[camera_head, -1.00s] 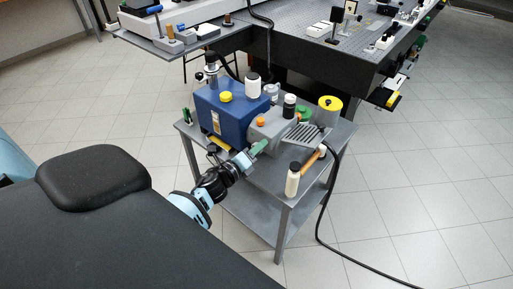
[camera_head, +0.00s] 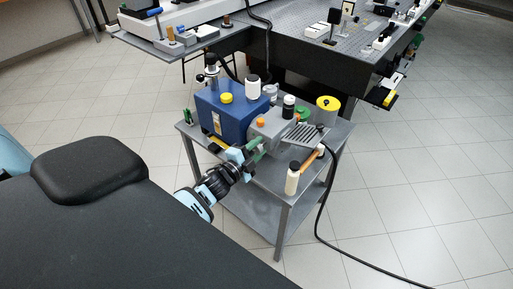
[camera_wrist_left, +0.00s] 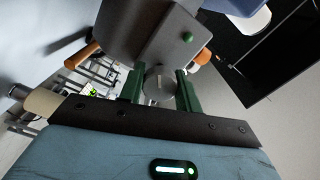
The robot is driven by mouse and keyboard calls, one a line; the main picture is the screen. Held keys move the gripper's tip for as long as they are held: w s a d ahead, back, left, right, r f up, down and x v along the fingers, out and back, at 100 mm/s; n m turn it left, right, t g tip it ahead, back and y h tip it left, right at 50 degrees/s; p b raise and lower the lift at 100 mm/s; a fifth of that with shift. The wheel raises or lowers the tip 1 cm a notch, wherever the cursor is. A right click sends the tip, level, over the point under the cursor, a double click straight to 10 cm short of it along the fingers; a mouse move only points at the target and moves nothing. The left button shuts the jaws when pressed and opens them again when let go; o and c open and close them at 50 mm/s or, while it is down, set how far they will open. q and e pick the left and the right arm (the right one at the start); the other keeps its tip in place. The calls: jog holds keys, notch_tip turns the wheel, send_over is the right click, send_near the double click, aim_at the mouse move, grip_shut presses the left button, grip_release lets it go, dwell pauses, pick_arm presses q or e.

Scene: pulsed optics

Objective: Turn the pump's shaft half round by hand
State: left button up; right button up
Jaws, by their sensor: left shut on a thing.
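The pump stands on a grey cart, with a blue box body (camera_head: 218,118) and a grey housing (camera_head: 262,131) to its right. My left gripper (camera_head: 256,148) is at the front of the grey housing. In the left wrist view its two green fingers (camera_wrist_left: 161,88) stand on either side of a round grey shaft end (camera_wrist_left: 157,83) with a pale line on its face. The gripper is shut on this shaft. The grey housing (camera_wrist_left: 150,35) rises behind it with a green knob. My right gripper is not in view.
The cart top (camera_head: 268,178) holds a white bottle (camera_head: 292,179), an orange-handled tool (camera_head: 311,159) and a yellow-topped can (camera_head: 327,107). A black hose (camera_head: 327,195) runs from the cart to the floor. An optical table (camera_head: 325,55) stands behind.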

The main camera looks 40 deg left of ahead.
pick_arm(q)
jog(key=n, duration=0.4)
jog(key=shift+n+p, duration=0.3)
jog(key=n, duration=0.4)
jog(key=shift+n, duration=0.9)
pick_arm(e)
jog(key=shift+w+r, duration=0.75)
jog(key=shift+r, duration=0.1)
pick_arm(q)
jog(key=o, duration=1)
jog(key=shift+c, duration=0.2)
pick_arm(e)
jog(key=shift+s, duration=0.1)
pick_arm(q)
jog(key=shift+s, duration=0.1)
jog(key=s, duration=0.7)
jog(key=shift+s+a+p, duration=0.3)
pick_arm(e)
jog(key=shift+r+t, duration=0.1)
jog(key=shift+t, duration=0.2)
